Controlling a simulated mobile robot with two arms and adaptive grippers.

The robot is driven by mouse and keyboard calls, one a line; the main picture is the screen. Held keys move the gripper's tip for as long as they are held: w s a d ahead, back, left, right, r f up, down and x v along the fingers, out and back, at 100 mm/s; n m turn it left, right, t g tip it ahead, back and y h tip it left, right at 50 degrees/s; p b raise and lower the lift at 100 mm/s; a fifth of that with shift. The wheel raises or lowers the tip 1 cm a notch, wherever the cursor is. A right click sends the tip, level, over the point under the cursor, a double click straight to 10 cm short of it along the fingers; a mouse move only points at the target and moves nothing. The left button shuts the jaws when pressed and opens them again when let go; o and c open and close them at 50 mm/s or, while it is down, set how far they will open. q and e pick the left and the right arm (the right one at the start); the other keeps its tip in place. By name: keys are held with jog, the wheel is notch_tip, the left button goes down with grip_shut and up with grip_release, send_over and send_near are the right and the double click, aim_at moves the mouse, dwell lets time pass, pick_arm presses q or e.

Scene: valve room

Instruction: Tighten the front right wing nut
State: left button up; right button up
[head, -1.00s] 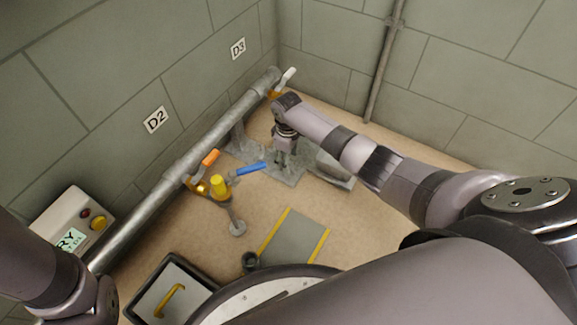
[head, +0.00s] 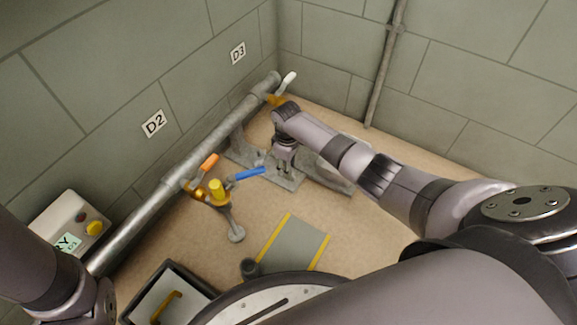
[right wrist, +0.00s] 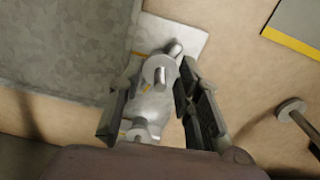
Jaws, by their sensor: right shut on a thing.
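My right gripper (head: 284,170) points down at the grey metal support (head: 335,176) on the floor beside the pipe. In the right wrist view, its two dark fingers (right wrist: 155,108) stand on either side of a silvery metal wing nut (right wrist: 158,72) with raised wings. The gripper is shut on this nut; the exact contact is partly hidden. Another pale metal part (right wrist: 142,132) shows nearer the wrist, between the fingers. In the head view the nut is too small and covered to make out. My left arm enters at the lower left, its gripper out of view.
A pipe (head: 140,215) runs along the left wall, with orange (head: 210,162), blue (head: 249,173) and white (head: 290,78) handles. A yellow-topped fitting (head: 218,190) stands near the blue handle. A control box (head: 70,222), black-rimmed tray (head: 150,297) and yellow-edged grey mat (head: 292,246) lie around.

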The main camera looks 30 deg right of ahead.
jog(key=c, duration=0.4)
jog(key=shift+o, duration=0.2)
